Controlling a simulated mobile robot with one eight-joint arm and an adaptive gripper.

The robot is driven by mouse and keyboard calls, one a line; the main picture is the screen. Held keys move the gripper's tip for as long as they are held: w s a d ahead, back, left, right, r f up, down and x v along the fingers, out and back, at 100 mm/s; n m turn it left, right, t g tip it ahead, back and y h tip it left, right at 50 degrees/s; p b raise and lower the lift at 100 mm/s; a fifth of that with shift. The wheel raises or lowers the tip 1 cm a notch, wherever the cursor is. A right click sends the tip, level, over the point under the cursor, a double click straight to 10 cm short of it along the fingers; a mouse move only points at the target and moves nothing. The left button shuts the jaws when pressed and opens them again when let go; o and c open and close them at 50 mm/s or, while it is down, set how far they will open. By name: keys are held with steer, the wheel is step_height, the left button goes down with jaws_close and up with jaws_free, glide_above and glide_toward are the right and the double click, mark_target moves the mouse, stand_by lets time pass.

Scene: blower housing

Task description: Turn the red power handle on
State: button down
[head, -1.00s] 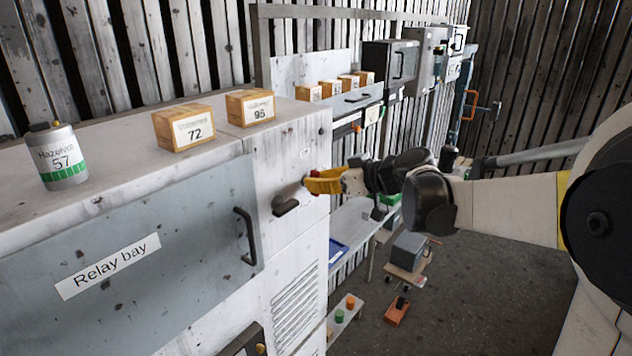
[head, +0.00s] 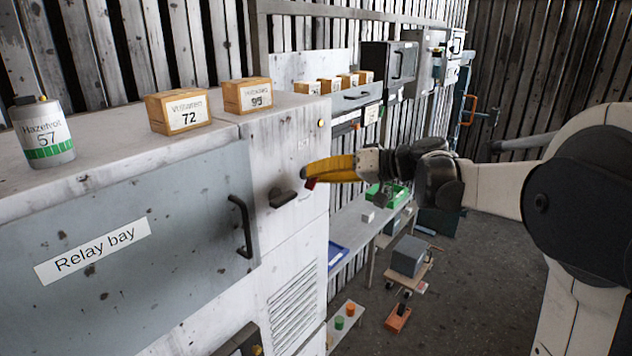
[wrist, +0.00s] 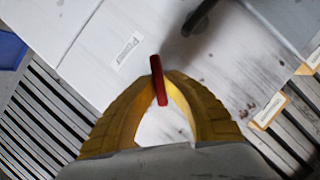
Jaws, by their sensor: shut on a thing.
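The red power handle (wrist: 158,80) is a slim red bar between my fingertips in the wrist view. In the head view only a small red part of it (head: 310,184) shows at the cabinet's narrow face, beside the yellow fingers. My gripper (wrist: 160,84) is shut on the handle, one yellow finger on each side. In the head view my gripper (head: 307,174) reaches in from the right, at the white cabinet (head: 290,240). The handle's mount is hidden by the fingers.
A dark lever (head: 283,198) sits just left of my gripper on the same face. The Relay bay door (head: 150,255) with its black handle (head: 241,226) is further left. Boxes (head: 178,111) and a canister (head: 44,133) stand on top. Open floor (head: 470,290) lies right.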

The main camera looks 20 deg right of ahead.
steer(key=m+y+b, duration=0.1)
steer(key=m+b, duration=0.1)
steer(key=m+y+b, duration=0.1)
steer(key=m, duration=0.1)
steer(key=shift+w+d+f+b, duration=0.1)
steer(key=shift+f+b, duration=0.2)
steer(key=shift+b, duration=0.05)
steer(key=shift+m+y+b, duration=0.9)
steer(key=shift+m+b, duration=0.45)
steer(key=shift+m, duration=0.65)
steer(key=shift+r, duration=0.1)
steer(key=c, duration=1.5)
jaws_free()
steer(key=shift+o, duration=0.2)
steer(key=v, duration=1.2)
steer(key=shift+f, duration=0.2)
